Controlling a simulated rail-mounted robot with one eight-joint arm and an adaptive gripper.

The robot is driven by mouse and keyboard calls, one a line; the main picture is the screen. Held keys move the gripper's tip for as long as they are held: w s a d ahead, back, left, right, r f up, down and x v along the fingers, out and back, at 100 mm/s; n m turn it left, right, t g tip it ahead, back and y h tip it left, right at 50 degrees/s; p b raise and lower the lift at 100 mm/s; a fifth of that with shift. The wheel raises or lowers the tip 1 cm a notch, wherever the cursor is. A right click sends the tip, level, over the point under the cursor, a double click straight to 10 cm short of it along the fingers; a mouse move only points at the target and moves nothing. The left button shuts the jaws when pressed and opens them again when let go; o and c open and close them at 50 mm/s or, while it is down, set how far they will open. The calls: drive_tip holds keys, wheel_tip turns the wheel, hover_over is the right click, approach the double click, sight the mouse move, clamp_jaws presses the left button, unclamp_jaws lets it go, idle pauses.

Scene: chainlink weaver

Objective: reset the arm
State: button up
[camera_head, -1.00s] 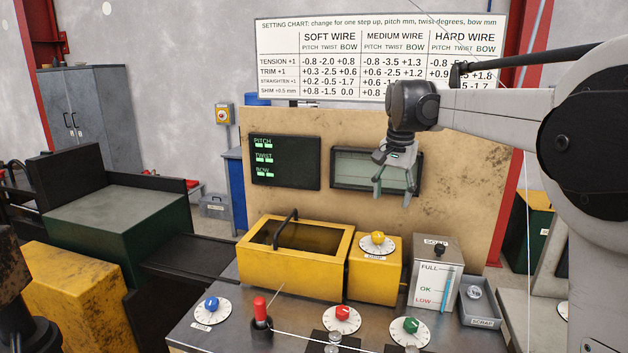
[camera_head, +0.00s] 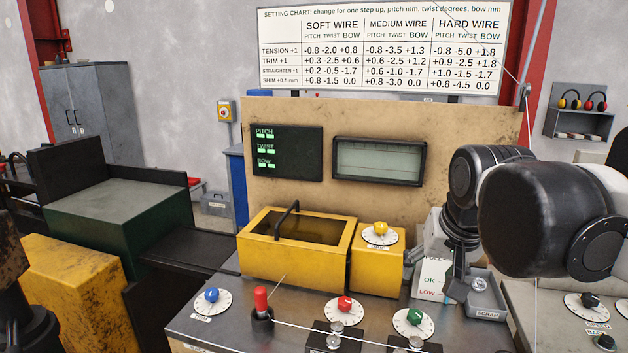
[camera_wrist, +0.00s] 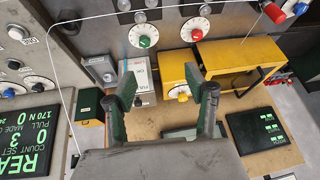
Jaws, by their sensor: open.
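My gripper (camera_wrist: 162,80) is open and empty in the wrist view, with its two green-padded fingers spread apart. In the head view my arm comes in from the right, and its dark wrist hangs in front of the gauge box (camera_head: 430,281) marked OK and LOW. The fingers are hard to make out there. The gauge box also shows between and beyond the fingers in the wrist view (camera_wrist: 139,77).
A yellow bin (camera_head: 300,262) and a yellow box with a yellow dial (camera_head: 381,232) stand left of my wrist. A scrap tray (camera_head: 487,301) is close below it. Red (camera_head: 345,303) and green (camera_head: 414,316) dials and a red-handled lever (camera_head: 261,301) line the bench front. A wire crosses the bench.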

drive_tip(key=s+f+n+t+b, duration=0.1)
drive_tip(key=s+f+n, duration=0.1)
drive_tip(key=s+f, duration=0.8)
drive_tip(key=shift+s+f+t, duration=0.4)
drive_tip(key=shift+s, duration=0.35)
drive_tip(key=shift+r, duration=0.1)
idle(0.7)
